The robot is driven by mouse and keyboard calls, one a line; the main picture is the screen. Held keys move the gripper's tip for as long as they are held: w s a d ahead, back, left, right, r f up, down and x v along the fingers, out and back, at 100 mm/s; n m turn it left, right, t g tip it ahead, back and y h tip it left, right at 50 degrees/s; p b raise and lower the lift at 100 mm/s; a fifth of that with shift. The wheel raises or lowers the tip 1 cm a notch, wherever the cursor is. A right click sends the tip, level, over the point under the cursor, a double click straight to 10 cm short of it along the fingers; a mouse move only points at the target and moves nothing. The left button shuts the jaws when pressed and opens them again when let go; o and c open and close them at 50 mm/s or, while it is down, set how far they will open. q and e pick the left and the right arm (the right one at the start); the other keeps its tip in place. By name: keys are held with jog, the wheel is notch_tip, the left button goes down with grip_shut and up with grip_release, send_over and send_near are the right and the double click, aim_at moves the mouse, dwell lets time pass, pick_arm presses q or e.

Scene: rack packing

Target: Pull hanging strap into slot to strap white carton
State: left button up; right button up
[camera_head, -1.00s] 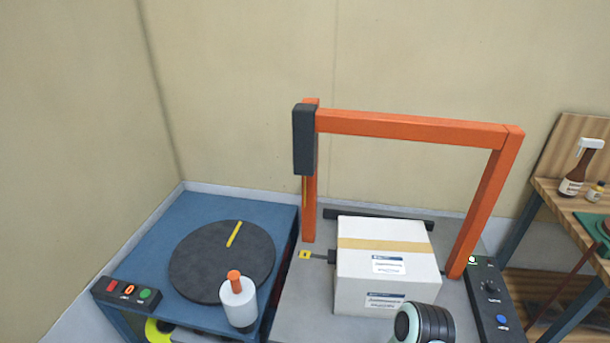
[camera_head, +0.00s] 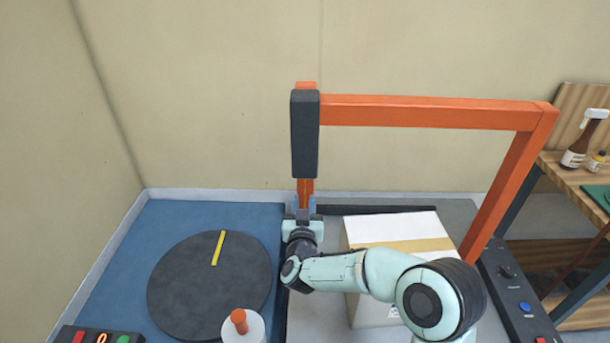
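The white carton (camera_head: 385,228) with a tan tape band sits on the grey strapping table under the orange arch (camera_head: 420,112). My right arm crosses in front of the carton and hides much of its front. My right gripper (camera_head: 303,206) is at the foot of the arch's left post, just left of the carton and below the dark grey box (camera_head: 304,135). Its fingers point away from me; whether they are shut on anything cannot be seen. The hanging strap and the slot cannot be made out, as my arm covers that area. My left gripper is not in view.
A blue table with a black turntable (camera_head: 190,290) stands at the left, with a white bottle with an orange cap (camera_head: 243,325) at its front. A control panel (camera_head: 513,290) lies right of the arch.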

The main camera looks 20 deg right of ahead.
pick_arm(q)
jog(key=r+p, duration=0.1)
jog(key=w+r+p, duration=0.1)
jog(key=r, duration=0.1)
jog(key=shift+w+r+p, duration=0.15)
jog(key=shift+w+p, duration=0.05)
jog(key=shift+p, duration=0.15)
pick_arm(e)
jog(key=x, duration=1.1)
jog(key=shift+w+d+f, duration=0.1)
jog(key=shift+w+d, duration=0.1)
jog(key=shift+w, duration=0.1)
grip_shut()
